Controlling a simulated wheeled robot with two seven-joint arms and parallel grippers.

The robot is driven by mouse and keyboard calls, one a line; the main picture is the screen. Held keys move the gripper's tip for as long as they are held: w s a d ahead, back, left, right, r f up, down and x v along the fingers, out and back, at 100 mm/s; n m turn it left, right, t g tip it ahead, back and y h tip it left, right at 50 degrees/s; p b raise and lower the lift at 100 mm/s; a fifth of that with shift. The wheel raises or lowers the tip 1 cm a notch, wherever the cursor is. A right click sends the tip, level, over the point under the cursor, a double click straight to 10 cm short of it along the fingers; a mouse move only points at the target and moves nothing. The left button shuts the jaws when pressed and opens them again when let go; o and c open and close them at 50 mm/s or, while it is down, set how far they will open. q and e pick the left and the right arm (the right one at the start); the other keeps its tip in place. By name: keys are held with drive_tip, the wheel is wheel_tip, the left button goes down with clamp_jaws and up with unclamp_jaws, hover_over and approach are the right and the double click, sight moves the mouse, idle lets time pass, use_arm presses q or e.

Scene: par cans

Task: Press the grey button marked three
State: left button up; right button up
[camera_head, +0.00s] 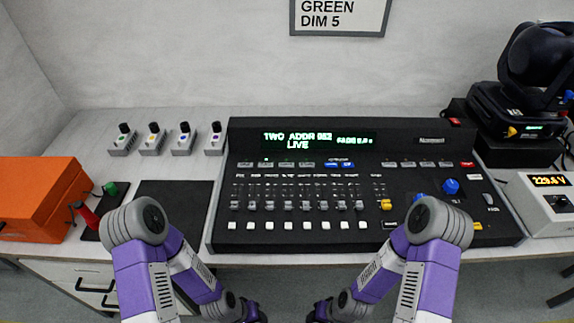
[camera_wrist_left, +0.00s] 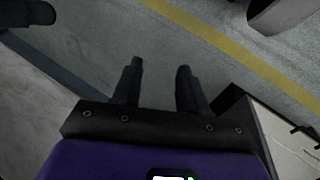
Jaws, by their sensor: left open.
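The black lighting console (camera_head: 222,215) stands on the table in the middle of the head view. A row of small grey buttons (camera_head: 285,164) runs below its lit green display (camera_head: 300,141). Their markings are too small to read, so I cannot tell which is three. My left gripper (camera_head: 252,314) is low at the bottom edge, in front of the table and well short of the console. In the left wrist view the left gripper (camera_wrist_left: 157,75) is open and empty above the floor. My right gripper (camera_head: 319,314) is also low at the bottom edge, its fingers not clear.
The console also has faders, a row of white buttons (camera_head: 288,225) and blue knobs (camera_head: 450,186). An orange case (camera_head: 40,195) stands at the left, several small knob boxes (camera_head: 152,142) at the back left. A black moving-head light (camera_head: 535,60) and a white meter box (camera_head: 540,205) are at the right.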

use_arm(q)
clamp_jaws()
idle(1.8)
